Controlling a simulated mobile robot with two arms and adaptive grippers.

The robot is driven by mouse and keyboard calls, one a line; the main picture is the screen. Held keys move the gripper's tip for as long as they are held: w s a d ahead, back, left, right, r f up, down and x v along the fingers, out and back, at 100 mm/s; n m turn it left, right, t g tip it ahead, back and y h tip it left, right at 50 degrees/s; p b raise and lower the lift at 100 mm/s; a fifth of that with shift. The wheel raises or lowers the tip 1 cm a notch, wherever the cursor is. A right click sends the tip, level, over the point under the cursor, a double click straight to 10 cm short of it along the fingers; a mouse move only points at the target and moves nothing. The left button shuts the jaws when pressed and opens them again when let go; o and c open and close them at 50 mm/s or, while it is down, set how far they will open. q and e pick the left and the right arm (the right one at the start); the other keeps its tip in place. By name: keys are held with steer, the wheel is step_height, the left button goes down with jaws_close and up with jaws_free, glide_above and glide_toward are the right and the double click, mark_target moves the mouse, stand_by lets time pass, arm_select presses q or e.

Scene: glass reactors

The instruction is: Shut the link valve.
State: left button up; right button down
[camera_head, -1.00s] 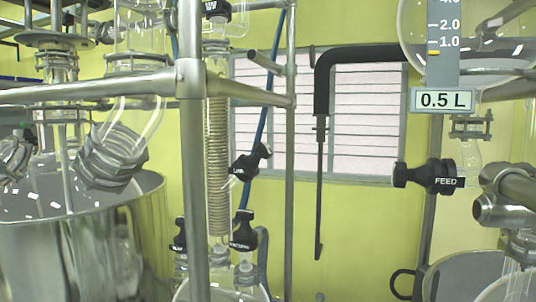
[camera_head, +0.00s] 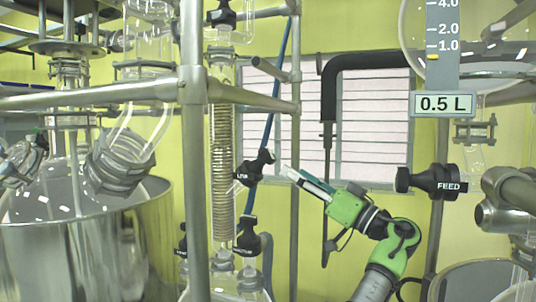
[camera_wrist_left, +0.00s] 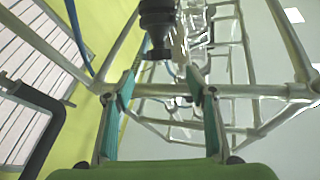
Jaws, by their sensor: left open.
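The link valve (camera_head: 255,168) is a black valve with a knob and partly readable white lettering, beside the coiled glass condenser in the head view. My left gripper (camera_head: 293,174) is just right of it, pointing at its knob, with a small gap between. In the left wrist view, a black knob (camera_wrist_left: 158,18), apparently this valve, is ahead between the two teal fingers (camera_wrist_left: 160,75). The fingers are apart and nothing is between their tips. My right gripper is not in view.
The black FEED valve (camera_head: 434,182) is at the right. Another black valve (camera_head: 247,236) is below the link valve. Metal frame posts (camera_head: 193,150) and a blue hose (camera_head: 270,120) stand close by. A large steel vessel (camera_head: 80,245) is at the left.

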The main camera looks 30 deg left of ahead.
mark_target(274, 160)
arm_select(q)
steer(key=p+x, duration=0.4)
steer(key=x, duration=0.6)
steer(key=shift+w+a+r, duration=0.1)
steer(key=shift+a+r, duration=0.05)
steer(key=shift+a, duration=0.5)
steer(key=c, duration=1.1)
